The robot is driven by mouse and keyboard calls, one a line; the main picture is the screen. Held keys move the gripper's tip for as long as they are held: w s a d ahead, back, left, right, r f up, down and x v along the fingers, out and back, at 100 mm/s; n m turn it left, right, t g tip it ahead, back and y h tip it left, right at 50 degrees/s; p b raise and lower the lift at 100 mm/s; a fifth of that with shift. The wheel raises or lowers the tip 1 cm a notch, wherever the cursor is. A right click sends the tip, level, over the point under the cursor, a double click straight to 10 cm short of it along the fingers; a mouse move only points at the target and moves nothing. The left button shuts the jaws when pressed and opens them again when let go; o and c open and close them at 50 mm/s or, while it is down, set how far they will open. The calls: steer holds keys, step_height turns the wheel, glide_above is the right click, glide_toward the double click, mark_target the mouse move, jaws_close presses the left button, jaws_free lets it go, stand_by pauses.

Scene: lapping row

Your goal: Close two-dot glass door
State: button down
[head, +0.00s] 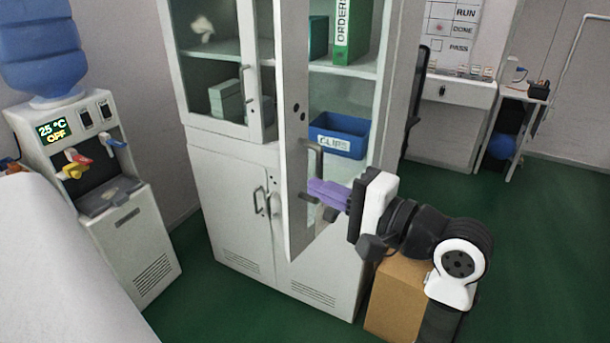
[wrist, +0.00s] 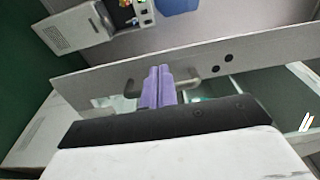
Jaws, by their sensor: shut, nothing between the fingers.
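The two-dot glass door (head: 296,118) of the white cabinet stands open, swung out toward me, with two dark dots on its frame. In the wrist view the door (wrist: 255,50) crosses the picture as a grey band with the two dots right of centre. Its bar handle (head: 316,160) also shows in the wrist view (wrist: 190,84). My gripper (head: 312,188) has purple fingers, shut together with nothing between them. The fingertips (wrist: 159,70) are at the handle, close to the door; I cannot tell whether they touch it.
The cabinet (head: 222,160) has a shut left glass door (head: 217,95) and shut lower doors. A blue CLIPS bin (head: 339,143) and a green ORDERS binder (head: 350,30) stand inside. A cardboard box (head: 397,295) is beside my arm. A water dispenser (head: 120,220) stands left.

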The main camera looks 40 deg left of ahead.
mark_target(290, 175)
steer(key=shift+s+a+p, duration=0.1)
steer(key=shift+a+p, duration=0.2)
steer(key=shift+a, duration=1.6)
